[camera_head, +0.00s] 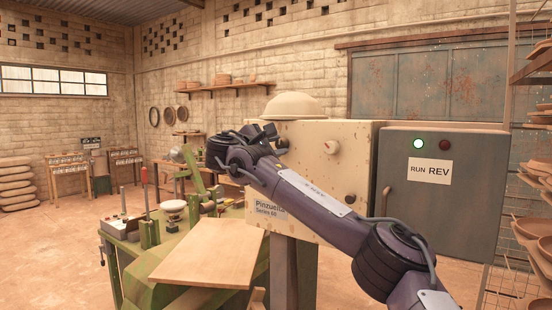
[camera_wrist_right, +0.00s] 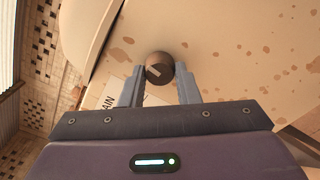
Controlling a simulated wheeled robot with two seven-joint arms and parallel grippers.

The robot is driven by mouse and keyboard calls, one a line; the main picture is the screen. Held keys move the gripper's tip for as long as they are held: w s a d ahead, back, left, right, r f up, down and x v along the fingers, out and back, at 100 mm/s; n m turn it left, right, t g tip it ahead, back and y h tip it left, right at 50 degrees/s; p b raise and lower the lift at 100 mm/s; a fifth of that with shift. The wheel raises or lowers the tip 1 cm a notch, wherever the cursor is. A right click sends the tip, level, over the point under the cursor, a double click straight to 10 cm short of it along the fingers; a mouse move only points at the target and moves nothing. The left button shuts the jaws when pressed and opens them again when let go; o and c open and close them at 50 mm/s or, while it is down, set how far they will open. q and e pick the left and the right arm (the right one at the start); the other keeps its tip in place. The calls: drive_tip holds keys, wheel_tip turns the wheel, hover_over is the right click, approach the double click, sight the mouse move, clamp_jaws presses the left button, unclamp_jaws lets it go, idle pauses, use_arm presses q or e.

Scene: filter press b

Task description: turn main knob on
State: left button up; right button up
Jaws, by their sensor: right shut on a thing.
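In the head view my right gripper (camera_head: 270,136) is at the upper left of the cabinet face, and my arm and wrist cover much of that area. My left gripper is not in view.
A grey cabinet (camera_head: 440,220) at right has a lit green lamp (camera_head: 418,143) and a dark red lamp (camera_head: 443,144). A wooden board (camera_head: 208,252) lies in front.

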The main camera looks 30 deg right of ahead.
drive_tip(key=m+b, duration=0.2)
drive_tip(key=m, duration=0.1)
drive_tip(key=shift+f+m, duration=0.2)
drive_tip(key=shift+m, duration=0.1)
drive_tip(key=shift+r+m+b, duration=0.15)
drive_tip(key=shift+m+b, duration=1.05)
drive_tip(key=shift+m, duration=0.7)
drive_tip(key=o, duration=1)
drive_tip(key=b+v, duration=0.3)
drive_tip(key=v, duration=0.5)
